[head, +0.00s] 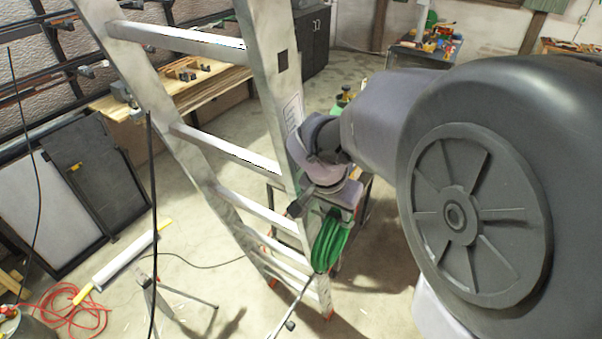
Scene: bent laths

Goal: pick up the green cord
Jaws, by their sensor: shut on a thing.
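The green cord (330,243) is a coil hanging just below my gripper, beside the right rail of the ladder in the head view. My gripper (325,205) is at the top of the coil and shut on it. The fingertips are small and partly hidden, so the exact grip point is hard to make out. My own arm fills much of the right side of the picture.
A metal ladder (187,140) leans across the middle, very close to my gripper and the cord. A wooden workbench (210,86) stands behind it. A red cord (75,312) and a white roll (122,260) lie on the floor at left.

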